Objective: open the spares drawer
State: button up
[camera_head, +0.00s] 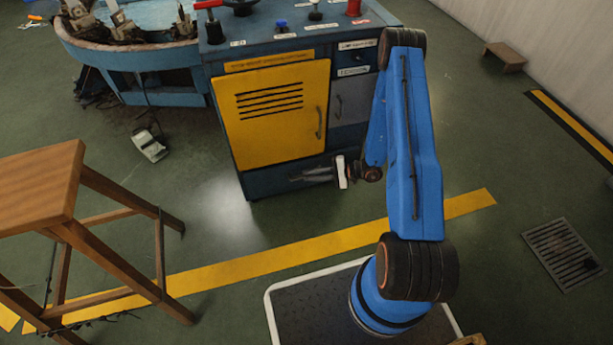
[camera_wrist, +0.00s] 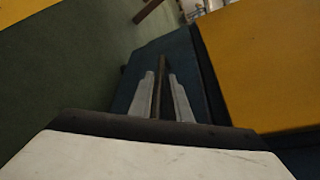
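The cabinet has a low dark blue drawer front (camera_head: 272,185) below its yellow door. It looks flush with the cabinet, and I see no readable label on it. My gripper (camera_head: 296,178) is low in front of this drawer, its fingers pointing left along the face. In the wrist view, my two grey fingers (camera_wrist: 163,92) lie on either side of a thin dark bar (camera_wrist: 163,65), which looks like a handle. Whether they press on it is unclear. Another small drawer (camera_head: 355,58), with labels too small to read, sits at the cabinet's upper right and looks shut, partly hidden by my arm.
The yellow door (camera_head: 272,115) and grey door (camera_head: 350,100) are shut. A wooden stool (camera_head: 75,200) stands at the left. A small white object (camera_head: 150,145) lies on the floor left of the cabinet. The floor in front of the low drawer is clear.

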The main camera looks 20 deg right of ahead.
jog(key=shift+x, duration=0.95)
grip_shut()
